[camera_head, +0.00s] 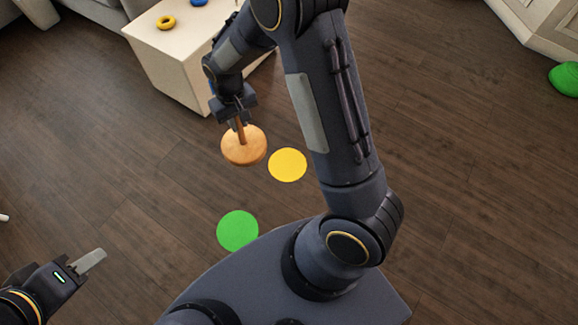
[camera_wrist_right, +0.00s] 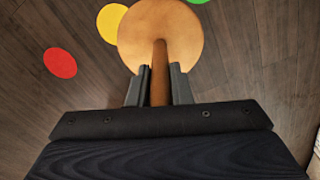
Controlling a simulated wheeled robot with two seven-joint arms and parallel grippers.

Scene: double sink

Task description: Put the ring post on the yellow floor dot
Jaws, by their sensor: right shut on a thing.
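The ring post has a round orange-brown wooden base (camera_head: 244,147) and an upright brown peg. My right gripper (camera_head: 237,122) is shut on the peg, with the base hanging below. The right wrist view shows the peg between the two fingers (camera_wrist_right: 159,88) and the round base (camera_wrist_right: 160,35) beyond them. The yellow floor dot (camera_head: 288,165) lies just right of the base in the head view. In the right wrist view the yellow dot (camera_wrist_right: 110,23) is partly hidden by the base. My left gripper (camera_head: 90,261) is at the lower left, away from the post; its finger opening is unclear.
A green floor dot (camera_head: 238,231) lies nearer to me, and a red dot (camera_wrist_right: 60,63) shows in the right wrist view. A pale table (camera_head: 180,60) holds a yellow ring (camera_head: 166,22) and a blue ring. A green object (camera_head: 565,79) sits far right. The wooden floor is mostly clear.

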